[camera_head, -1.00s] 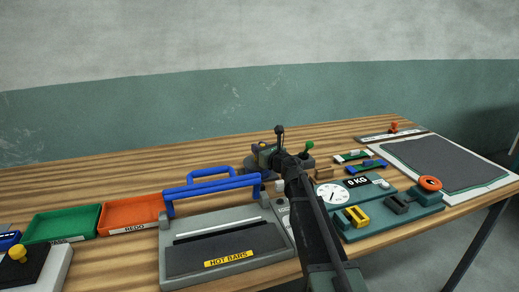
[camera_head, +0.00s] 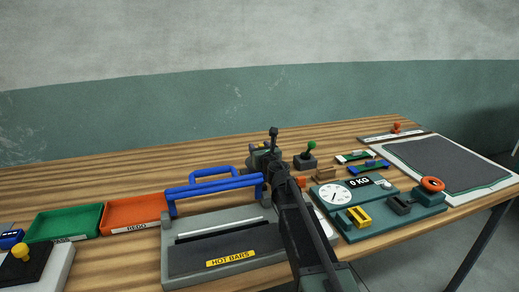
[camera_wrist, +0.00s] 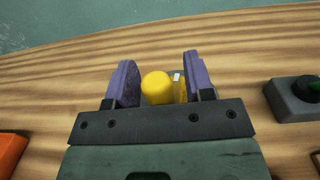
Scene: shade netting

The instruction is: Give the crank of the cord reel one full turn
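A round yellow knob (camera_wrist: 156,87) stands between the two purple-padded fingers of my gripper (camera_wrist: 158,66) in the wrist view. The fingers are apart, one on each side of it; the left finger is close to the knob and more room shows on the right. A yellow piece with a small pale patch (camera_wrist: 178,77) lies behind the knob by the right finger. In the head view my gripper (camera_head: 263,146) is over the back middle of the bench and hides most of what is there. I cannot make out the reel body or crank arm.
A green-knobbed lever (camera_head: 311,146) stands just right of my gripper. The blue-handled hot-bar sealer (camera_head: 222,262) is in front, left of my arm. A teal scale (camera_head: 352,235) is at the right. Green (camera_head: 40,239) and orange (camera_head: 119,229) trays lie left. Bare wood lies behind.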

